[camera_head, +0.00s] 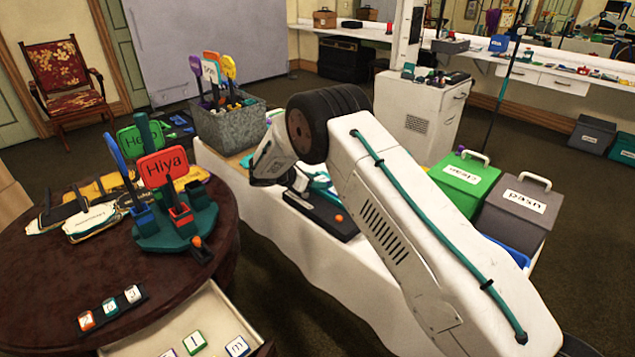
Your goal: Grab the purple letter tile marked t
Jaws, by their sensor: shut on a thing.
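A small tile with a purple edge (168,353) lies in the open drawer, cut off by the bottom of the picture; its letter cannot be read. A green-edged tile (194,343) and a blue-edged tile (237,346) lie to its right in the drawer. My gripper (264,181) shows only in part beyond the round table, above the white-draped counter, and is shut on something. The thing between its fingers is hidden or too small to make out. No purple tile marked t can be read in this view.
The round dark table (40,290) holds a rack of small tiles (110,309), a teal stand (178,235) with paddle signs and several pouches. The open drawer (215,310) juts out at its front. A metal bin (229,128), black tray (318,215), green box (465,176) and grey box (518,212) stand beyond.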

